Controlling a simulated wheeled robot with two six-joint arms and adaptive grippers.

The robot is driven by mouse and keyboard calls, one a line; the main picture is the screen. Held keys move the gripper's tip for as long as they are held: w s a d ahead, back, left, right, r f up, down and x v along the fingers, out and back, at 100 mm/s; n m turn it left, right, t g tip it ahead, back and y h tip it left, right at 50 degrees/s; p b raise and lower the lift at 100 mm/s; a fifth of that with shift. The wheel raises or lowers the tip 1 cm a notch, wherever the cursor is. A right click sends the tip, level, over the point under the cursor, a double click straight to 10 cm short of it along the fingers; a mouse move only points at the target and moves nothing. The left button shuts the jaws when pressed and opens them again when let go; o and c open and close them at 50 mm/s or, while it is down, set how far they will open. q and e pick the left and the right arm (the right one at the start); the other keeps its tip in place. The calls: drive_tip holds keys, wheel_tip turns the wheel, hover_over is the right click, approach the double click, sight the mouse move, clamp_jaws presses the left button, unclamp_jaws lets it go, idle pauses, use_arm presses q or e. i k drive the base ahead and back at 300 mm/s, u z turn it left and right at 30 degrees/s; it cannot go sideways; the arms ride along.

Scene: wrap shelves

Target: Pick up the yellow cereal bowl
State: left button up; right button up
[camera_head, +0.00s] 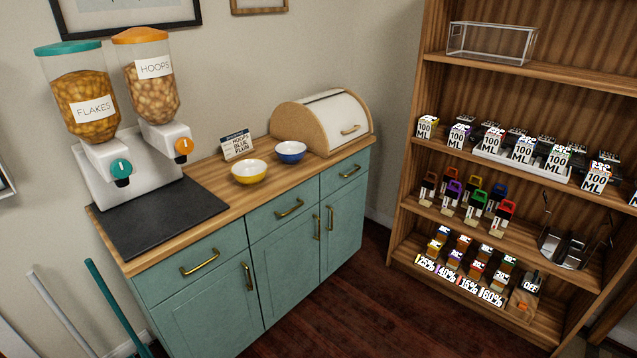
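The yellow cereal bowl (249,173) stands upright on the wooden top of the teal cabinet (220,192), near its middle. It has a white inside, and it looks empty. A blue bowl (291,152) stands behind it to the right, a small gap apart. Neither of my grippers shows in the head view, and nothing touches the yellow bowl.
A cereal dispenser (110,158) with flakes and hoops stands left, by a dark mat (160,218). A small sign (236,146) and a bread box (327,120) stand behind the bowls. A wooden shelf unit (490,213) with boxes is on the right. Dark floor lies clear between.

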sight(249, 173)
drive_tip(key=z, duration=0.6)
drive_tip(key=i, duration=0.6)
drive_tip(key=z, duration=0.7)
drive_tip(key=i, duration=1.1)
drive_tip(key=u, duration=0.4)
drive_tip(key=i, duration=0.8)
drive_tip(key=u, duration=0.75)
